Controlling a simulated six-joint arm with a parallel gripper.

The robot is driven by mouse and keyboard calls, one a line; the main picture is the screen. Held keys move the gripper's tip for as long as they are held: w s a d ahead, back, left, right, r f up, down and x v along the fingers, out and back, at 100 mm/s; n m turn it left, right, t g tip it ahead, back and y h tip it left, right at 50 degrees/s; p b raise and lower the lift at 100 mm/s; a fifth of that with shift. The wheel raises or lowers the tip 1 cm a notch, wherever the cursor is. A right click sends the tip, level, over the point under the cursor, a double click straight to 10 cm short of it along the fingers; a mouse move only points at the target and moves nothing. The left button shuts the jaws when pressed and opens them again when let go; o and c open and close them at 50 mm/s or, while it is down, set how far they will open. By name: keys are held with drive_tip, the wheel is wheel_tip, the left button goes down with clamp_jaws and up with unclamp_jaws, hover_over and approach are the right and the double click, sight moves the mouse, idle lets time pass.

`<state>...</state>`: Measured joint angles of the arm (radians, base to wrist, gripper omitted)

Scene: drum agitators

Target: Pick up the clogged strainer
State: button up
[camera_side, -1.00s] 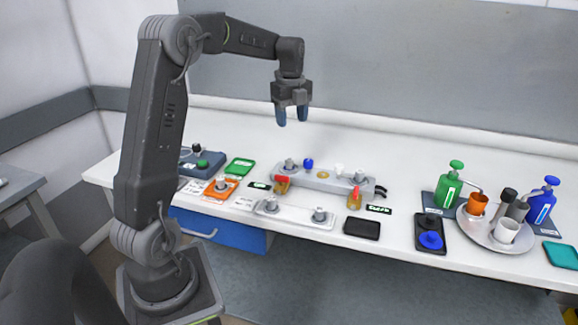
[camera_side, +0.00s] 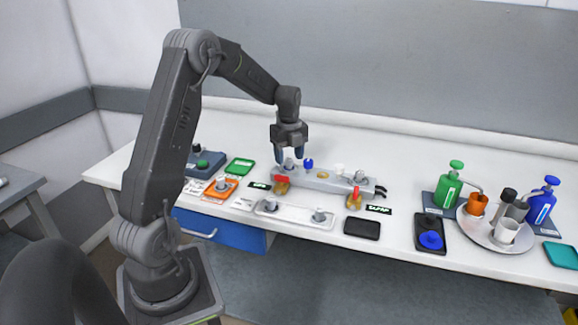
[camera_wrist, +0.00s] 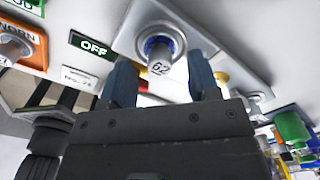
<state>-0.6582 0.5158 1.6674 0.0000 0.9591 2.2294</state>
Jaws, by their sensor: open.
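My gripper (camera_side: 289,154) is open and empty, fingers pointing down, low over the left end of a long grey block (camera_side: 322,179) on the bench. In the wrist view my gripper (camera_wrist: 163,80) has its two dark blue fingers apart, near a grey cylindrical fitting (camera_wrist: 160,46) with a blue ring and a tag reading 62. That fitting stands in the grey block; it also shows under the fingers in the side view (camera_side: 289,164). A similar fitting (camera_side: 360,176) stands at the block's right end. No label visible tells which one is the clogged strainer.
An OFF sign (camera_wrist: 92,46) lies left of the block. Red-handled valves (camera_side: 282,184) and (camera_side: 354,198) are at its front. A white tray (camera_side: 293,216) with two fittings, an orange tray (camera_side: 220,188) and a black tray (camera_side: 362,229) lie nearer. Pump bottles (camera_side: 450,188) stand right.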

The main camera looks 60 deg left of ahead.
drive_tip(key=shift+f, duration=1.15)
drive_tip(key=c, duration=0.7)
drive_tip(key=shift+r, duration=0.1)
